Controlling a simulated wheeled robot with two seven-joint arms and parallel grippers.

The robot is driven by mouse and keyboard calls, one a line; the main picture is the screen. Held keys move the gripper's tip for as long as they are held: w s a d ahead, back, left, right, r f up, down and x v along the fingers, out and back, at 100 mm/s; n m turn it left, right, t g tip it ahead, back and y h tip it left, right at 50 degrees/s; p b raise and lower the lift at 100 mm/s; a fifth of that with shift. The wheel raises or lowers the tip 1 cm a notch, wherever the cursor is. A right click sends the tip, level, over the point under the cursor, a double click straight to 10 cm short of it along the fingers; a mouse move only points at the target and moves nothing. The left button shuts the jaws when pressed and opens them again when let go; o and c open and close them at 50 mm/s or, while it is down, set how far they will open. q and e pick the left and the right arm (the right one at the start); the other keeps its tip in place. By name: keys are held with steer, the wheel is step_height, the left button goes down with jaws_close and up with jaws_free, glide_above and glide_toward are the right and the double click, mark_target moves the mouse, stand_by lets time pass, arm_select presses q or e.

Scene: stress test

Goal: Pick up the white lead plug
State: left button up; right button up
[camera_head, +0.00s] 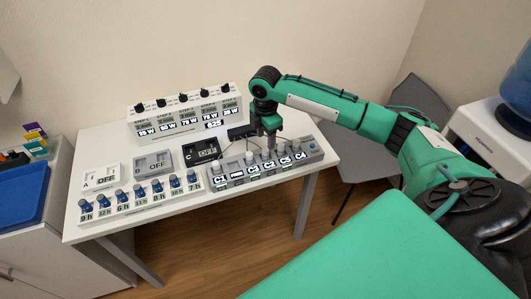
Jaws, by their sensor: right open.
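A grey lead strip (318,153) with labels such as C1, C2, C5 and C4 lies at the right front of the white table. Several small light plugs stand along its top, one of them a pale plug (249,158) left of my gripper. I cannot tell for sure which is the white lead plug. My right gripper (270,142) points down over the middle of the strip, its jaws open. It hides part of the strip behind it, and contact with a plug is too small to tell. My left gripper is not in view.
A white box with black knobs (184,112) stands at the back of the table. Switch boxes marked A, B (153,164) and C (201,151) sit mid-table. A row of blue-topped pegs (138,189) lines the front left. A green padded surface (375,255) fills the lower right.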

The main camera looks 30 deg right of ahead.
mark_target(265, 149)
steer(key=shift+f, duration=0.95)
steer(key=shift+f+p, duration=0.35)
steer(key=shift+f, duration=0.25)
steer(key=f, duration=0.2)
steer(key=f+p, duration=0.1)
steer(key=f, duration=0.1)
steer(key=shift+w+d+f, duration=0.15)
steer(key=shift+w, duration=0.05)
steer(key=shift+c, duration=0.5)
jaws_close()
